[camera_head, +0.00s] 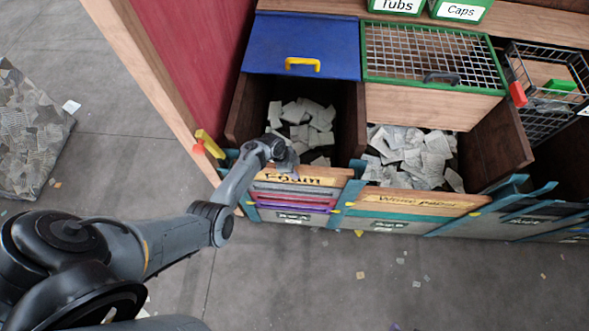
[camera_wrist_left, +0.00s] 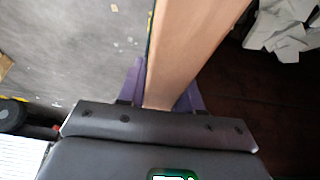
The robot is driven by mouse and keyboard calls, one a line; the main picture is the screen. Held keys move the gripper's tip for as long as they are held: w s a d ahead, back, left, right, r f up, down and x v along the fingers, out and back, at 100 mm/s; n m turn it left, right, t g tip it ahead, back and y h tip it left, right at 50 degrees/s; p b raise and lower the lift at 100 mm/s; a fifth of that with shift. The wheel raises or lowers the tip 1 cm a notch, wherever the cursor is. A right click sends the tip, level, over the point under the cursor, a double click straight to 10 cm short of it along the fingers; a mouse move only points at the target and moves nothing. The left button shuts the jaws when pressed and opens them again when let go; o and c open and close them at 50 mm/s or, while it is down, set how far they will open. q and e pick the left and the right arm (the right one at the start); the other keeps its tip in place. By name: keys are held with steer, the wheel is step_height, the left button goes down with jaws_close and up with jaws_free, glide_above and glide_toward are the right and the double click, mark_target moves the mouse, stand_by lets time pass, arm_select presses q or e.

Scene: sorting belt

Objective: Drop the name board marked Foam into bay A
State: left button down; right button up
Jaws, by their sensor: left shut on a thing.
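The name board marked Foam (camera_head: 318,178) is a wooden board with dark lettering, at the top front of the left bay (camera_head: 345,110). My left gripper (camera_head: 287,166) is shut on its top edge and hides part of the lettering. In the left wrist view, the board (camera_wrist_left: 190,45) runs between the two purple fingers of the gripper (camera_wrist_left: 160,92). Coloured boards (camera_head: 292,200) show below it in the bay front. The small label (camera_head: 293,217) under them is too small to read surely. My right gripper is not in view.
Pale scraps (camera_head: 301,115) lie in the left bay, under a raised blue lid (camera_head: 300,45). The bay to its right has a mesh lid (camera_head: 425,50) and another name board (camera_head: 420,202). A red panel (camera_head: 200,60) stands left. The floor in front is mostly clear.

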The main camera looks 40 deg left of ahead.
arm_select(q)
steer(key=shift+w, duration=0.1)
stand_by(0.4)
steer(key=shift+f, duration=0.25)
steer(key=shift+f+b, duration=0.45)
steer(key=shift+b, duration=0.15)
steer(key=c, duration=0.7)
jaws_free()
steer(key=shift+r, duration=0.1)
steer(key=p+v, duration=0.4)
steer(key=v, duration=0.6)
steer(key=shift+a+r, duration=0.15)
steer(key=shift+r, duration=0.15)
